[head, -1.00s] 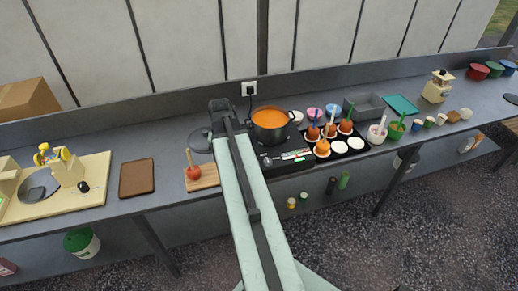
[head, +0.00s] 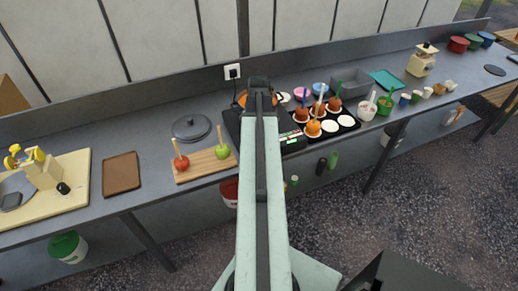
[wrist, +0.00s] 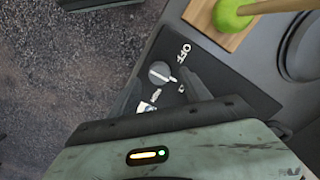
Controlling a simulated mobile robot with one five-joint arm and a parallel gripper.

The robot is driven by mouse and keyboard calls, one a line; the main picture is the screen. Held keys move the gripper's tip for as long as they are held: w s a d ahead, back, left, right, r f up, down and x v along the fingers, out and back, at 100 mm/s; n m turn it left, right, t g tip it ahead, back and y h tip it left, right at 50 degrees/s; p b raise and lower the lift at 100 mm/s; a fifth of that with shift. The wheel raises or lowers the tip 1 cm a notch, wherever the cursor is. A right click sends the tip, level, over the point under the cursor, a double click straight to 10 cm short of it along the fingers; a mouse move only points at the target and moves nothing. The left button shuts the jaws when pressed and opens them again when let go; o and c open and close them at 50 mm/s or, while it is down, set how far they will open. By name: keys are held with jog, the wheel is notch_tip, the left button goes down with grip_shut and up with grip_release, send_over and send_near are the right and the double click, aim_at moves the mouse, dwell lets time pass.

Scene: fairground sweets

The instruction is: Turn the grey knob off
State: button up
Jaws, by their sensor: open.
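The grey knob (wrist: 160,73) sits on the dark front panel of the hob (wrist: 225,92) in the wrist view. Its white pointer mark faces lower right. The white word OFF is printed at the knob's upper right, apart from the pointer. My gripper (wrist: 163,82) is open, with dark fingers on either side of the knob; I cannot tell whether they touch it. In the head view my arm hides the knob and much of the hob and its orange-filled pot (head: 240,98).
A wooden board (head: 206,164) with a red and a green apple on sticks lies left of the hob. A pot lid (head: 191,127) is behind it. A black tray (head: 346,121) with coated apples stands to the right. Dark ground lies in front of the counter.

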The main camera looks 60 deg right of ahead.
notch_tip(320, 180, down, 3)
jog(key=shift+r+b, duration=0.2)
jog(key=shift+b, duration=0.45)
jog(key=shift+r, duration=0.15)
